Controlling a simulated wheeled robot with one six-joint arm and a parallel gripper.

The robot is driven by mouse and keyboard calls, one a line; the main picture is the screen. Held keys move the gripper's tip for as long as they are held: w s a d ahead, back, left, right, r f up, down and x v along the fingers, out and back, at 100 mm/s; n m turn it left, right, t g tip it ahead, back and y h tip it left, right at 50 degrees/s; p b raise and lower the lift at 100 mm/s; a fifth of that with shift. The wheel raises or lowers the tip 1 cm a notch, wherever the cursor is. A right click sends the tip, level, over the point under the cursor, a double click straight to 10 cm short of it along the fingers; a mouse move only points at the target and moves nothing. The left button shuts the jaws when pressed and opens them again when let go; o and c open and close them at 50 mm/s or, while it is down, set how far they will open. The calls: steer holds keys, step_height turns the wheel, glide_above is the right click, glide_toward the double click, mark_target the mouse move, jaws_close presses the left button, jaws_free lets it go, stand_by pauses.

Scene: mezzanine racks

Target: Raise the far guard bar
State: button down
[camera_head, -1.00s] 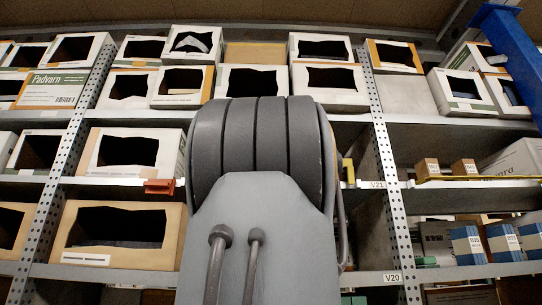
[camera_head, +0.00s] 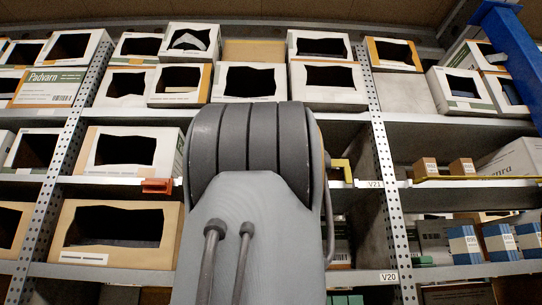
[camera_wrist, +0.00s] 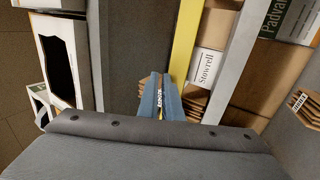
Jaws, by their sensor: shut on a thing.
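The yellow guard bar (camera_wrist: 183,50) runs from the top of the wrist view down to my gripper (camera_wrist: 161,112). In the head view my arm hides my gripper and most of the middle bay. A short bent yellow piece (camera_head: 342,167) shows just right of my arm there; whether it belongs to the held bar I cannot tell. Another yellow bar (camera_head: 475,178) lies along the middle shelf edge of the right bay, at about shelf height.
An orange-red bracket (camera_head: 157,186) sits on the shelf edge left of my arm. Perforated uprights (camera_head: 384,195) divide the bays. Open white boxes (camera_head: 125,150) fill the shelves. A box marked Stowrell (camera_wrist: 207,66) lies beside the bar. A blue post (camera_head: 510,55) stands upper right.

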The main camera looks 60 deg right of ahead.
steer(key=shift+a+r, duration=0.1)
steer(key=shift+r, duration=0.05)
steer(key=s+a+b, duration=0.1)
steer(key=s+a, duration=0.5)
steer(key=a, duration=0.6)
steer(key=shift+s, duration=0.3)
